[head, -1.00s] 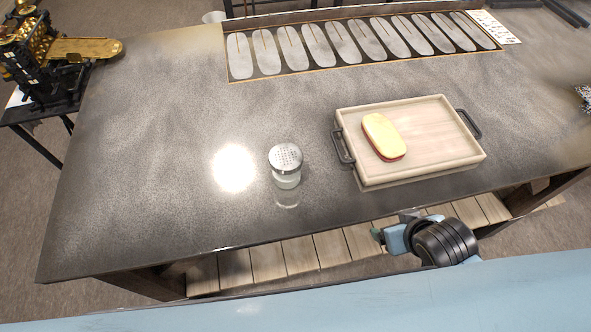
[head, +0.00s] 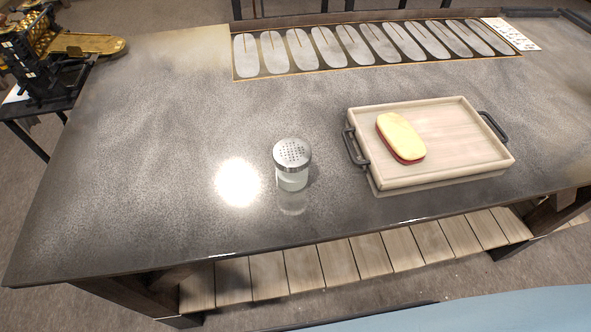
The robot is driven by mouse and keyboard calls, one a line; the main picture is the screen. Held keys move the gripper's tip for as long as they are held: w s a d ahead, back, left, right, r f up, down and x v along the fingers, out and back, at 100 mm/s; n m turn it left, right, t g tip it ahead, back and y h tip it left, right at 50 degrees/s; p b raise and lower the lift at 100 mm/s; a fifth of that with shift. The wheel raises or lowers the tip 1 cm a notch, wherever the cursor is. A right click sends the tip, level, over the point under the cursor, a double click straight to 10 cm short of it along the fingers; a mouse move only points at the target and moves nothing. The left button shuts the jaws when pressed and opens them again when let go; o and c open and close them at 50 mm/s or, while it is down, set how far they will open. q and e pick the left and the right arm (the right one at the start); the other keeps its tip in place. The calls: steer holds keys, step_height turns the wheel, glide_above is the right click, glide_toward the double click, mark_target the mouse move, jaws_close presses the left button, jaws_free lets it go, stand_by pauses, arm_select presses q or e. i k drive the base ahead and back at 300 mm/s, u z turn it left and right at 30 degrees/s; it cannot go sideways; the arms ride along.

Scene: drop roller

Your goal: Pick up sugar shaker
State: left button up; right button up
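The sugar shaker (head: 292,164) stands upright on the dark table (head: 150,190), left of the wooden tray. It has a perforated silver metal lid and a clear glass body with pale contents. Nothing touches it, and it stands a short way back from the table's front edge. Neither of my grippers is in the head view, so I cannot see whether they are open or shut.
The wooden tray (head: 440,170) with dark handles holds a yellow and red oblong item (head: 401,138). A panel of several pale oval shapes (head: 300,54) lies at the back. A black and gold machine (head: 45,55) stands at the far left. The table around the shaker is clear.

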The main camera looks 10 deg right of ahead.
mark_target(291, 183)
steer(key=u, duration=0.9)
steer(key=k, duration=0.5)
steer(key=u, duration=0.2)
